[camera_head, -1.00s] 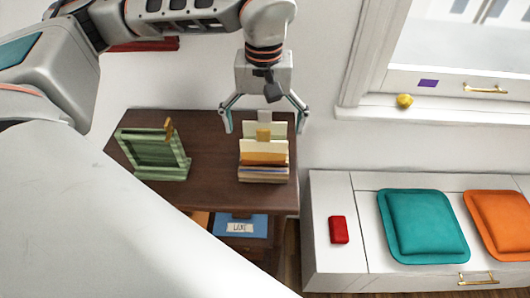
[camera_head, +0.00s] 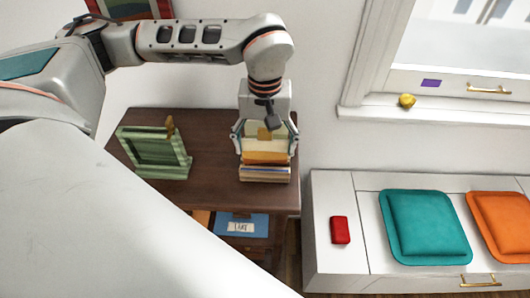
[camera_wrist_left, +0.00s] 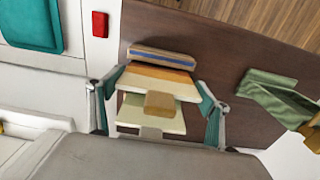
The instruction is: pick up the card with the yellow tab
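A card holder (camera_head: 265,174) with several upright cards stands on the dark wooden table. The cream card with the yellow-tan tab (camera_head: 262,145) stands behind an orange card (camera_head: 265,157). In the left wrist view the tabbed card (camera_wrist_left: 130,114) shows its tab at the middle of its edge, with another cream card and a grey tab beside it. My left gripper (camera_head: 266,150) is open and points down over the holder, one finger on each side of the cards. A gap to the cards is hard to judge. My right gripper is not in view.
A green frame-like stand (camera_head: 153,153) is left of the holder on the table (camera_head: 213,150). A white bench (camera_head: 345,268) at right carries a red block (camera_head: 340,229), a teal cushion (camera_head: 425,227) and an orange cushion (camera_head: 505,225). A wall is behind the table.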

